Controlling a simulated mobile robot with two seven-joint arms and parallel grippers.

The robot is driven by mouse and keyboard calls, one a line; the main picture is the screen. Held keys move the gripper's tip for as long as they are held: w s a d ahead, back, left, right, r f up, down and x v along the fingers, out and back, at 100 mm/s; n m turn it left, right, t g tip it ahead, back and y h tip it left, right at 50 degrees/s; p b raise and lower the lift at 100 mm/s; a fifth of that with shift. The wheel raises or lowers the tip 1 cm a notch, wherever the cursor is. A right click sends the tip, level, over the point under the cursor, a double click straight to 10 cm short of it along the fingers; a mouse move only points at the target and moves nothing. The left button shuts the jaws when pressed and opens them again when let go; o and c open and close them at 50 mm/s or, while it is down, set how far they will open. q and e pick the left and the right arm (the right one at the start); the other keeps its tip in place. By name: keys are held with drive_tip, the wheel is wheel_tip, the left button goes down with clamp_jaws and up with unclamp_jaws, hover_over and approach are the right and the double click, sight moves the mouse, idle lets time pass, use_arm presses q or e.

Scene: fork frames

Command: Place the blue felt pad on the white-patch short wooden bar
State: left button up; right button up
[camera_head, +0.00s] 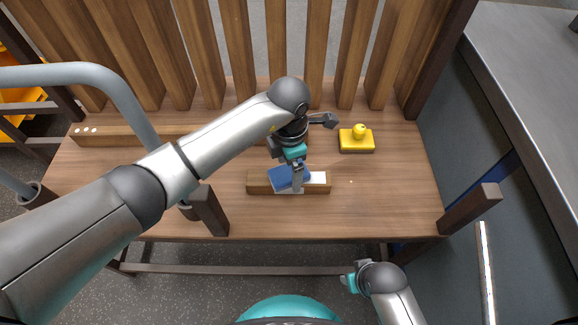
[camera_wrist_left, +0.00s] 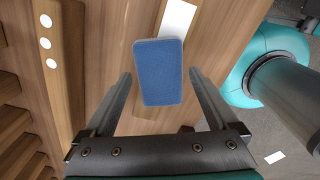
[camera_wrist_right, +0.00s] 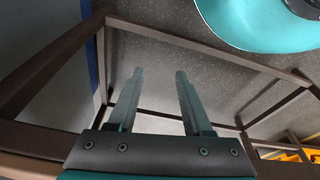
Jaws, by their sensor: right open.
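The blue felt pad (camera_head: 282,179) lies over the middle of the short wooden bar (camera_head: 257,184), turned a little from the bar's line. The bar's white patch (camera_head: 319,178) shows to the right of the pad, and also beyond it in the left wrist view (camera_wrist_left: 178,17). My left gripper (camera_head: 297,182) is over the bar and partly hides the pad. In the left wrist view its fingers are spread, with the pad (camera_wrist_left: 158,75) between them and a gap on each side. My right gripper (camera_wrist_right: 160,73) is open and empty, low in front of the table.
A yellow block with a round knob (camera_head: 356,141) stands behind and right of the bar. A longer wooden bar with three white dots (camera_head: 100,132) lies at the back left. Upright slats line the table's back. The table's right side (camera_head: 400,195) is clear.

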sight(289, 172)
use_arm(q)
drive_tip(key=shift+o, duration=0.2)
drive_tip(key=shift+r, duration=0.15)
wheel_tip(289, 172, up, 12)
drive_tip(key=p, duration=0.4)
drive_tip(key=shift+p, duration=0.35)
use_arm(e)
drive_tip(key=s+d+f, duration=0.4)
drive_tip(key=s+f, duration=0.1)
drive_tip(key=f, duration=0.2)
drive_tip(key=shift+s+d+f, duration=0.2)
drive_tip(key=shift+s+d, duration=0.05)
drive_tip(key=shift+s, duration=0.05)
drive_tip(key=shift+c, duration=0.2)
